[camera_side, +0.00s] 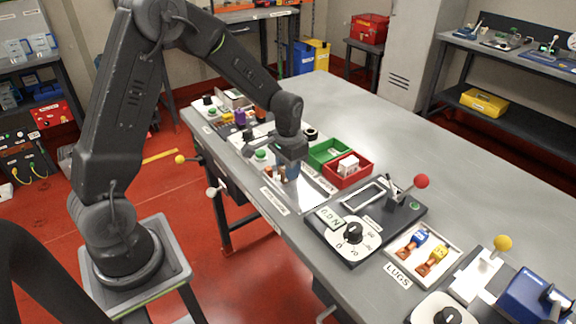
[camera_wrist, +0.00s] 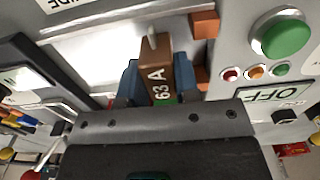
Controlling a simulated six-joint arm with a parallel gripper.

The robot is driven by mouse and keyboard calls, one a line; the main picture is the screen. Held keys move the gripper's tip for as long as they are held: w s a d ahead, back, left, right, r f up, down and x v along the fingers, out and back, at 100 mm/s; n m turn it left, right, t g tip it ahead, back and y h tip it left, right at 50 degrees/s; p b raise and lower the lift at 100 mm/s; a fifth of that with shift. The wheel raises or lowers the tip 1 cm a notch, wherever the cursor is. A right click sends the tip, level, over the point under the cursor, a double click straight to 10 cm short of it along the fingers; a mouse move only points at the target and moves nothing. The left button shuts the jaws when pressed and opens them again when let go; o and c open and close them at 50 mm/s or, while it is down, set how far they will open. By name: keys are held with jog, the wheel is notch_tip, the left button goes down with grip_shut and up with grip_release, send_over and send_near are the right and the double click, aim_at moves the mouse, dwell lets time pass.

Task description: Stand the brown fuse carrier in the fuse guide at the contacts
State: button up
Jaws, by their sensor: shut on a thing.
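The brown fuse carrier (camera_wrist: 156,62), marked "63 A", is between the blue fingers of my gripper (camera_wrist: 156,84) in the wrist view. My gripper is shut on it. Copper-coloured contact blocks (camera_wrist: 205,24) lie just right of the carrier in the wrist view, one further up and one lower (camera_wrist: 202,78). In the side view my gripper (camera_side: 291,170) is low over the near-left part of the bench, beside the contacts. The carrier is hard to make out there. I cannot tell whether its lower end is in the guide.
A panel with a green button (camera_wrist: 283,36), small lamps and an "OFF" label is right of the carrier. A red-knobbed lever (camera_side: 421,182) rises to the right. The bench's far side is clear.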

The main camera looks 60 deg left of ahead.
jog(key=shift+f, duration=0.2)
dwell(0.5)
jog(key=o, duration=1)
jog(key=shift+o, duration=0.2)
notch_tip(320, 180, up, 14)
jog(key=s+d+r+t, duration=0.2)
jog(key=s+d+r, duration=0.1)
jog(key=s, duration=0.7)
jog(key=s+d+r+t, duration=0.3)
jog(key=s+d, duration=0.2)
jog(key=s, duration=0.5)
jog(key=shift+d+t, duration=0.3)
jog(key=shift+d, duration=0.1)
